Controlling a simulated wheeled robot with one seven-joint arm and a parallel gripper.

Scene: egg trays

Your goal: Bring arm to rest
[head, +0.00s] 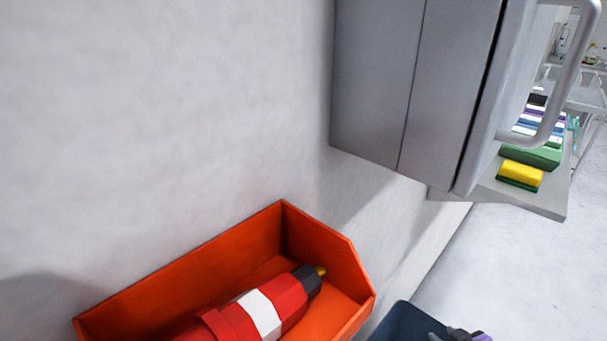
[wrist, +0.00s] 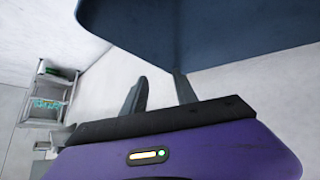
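My gripper (wrist: 160,82) shows in the wrist view with its purple body and black band at the bottom. Its two grey fingers are apart, with nothing seen between them. A dark blue bin (wrist: 215,40) fills the top of the wrist view, just beyond the fingers, with the right finger close to its edge; I cannot tell if they touch. In the head view, a small purple and grey part of my gripper (head: 462,335) shows at the bottom edge, by the dark blue bin (head: 402,318). Most of the arm is out of view.
An orange bin (head: 180,281) at the white wall holds a red bottle (head: 285,302) with a white band. A grey cabinet (head: 420,80) with a handle (head: 567,95) stands upper right. A shelf (head: 537,202) beyond it carries a yellow sponge (head: 521,173) and a green box (head: 530,155).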

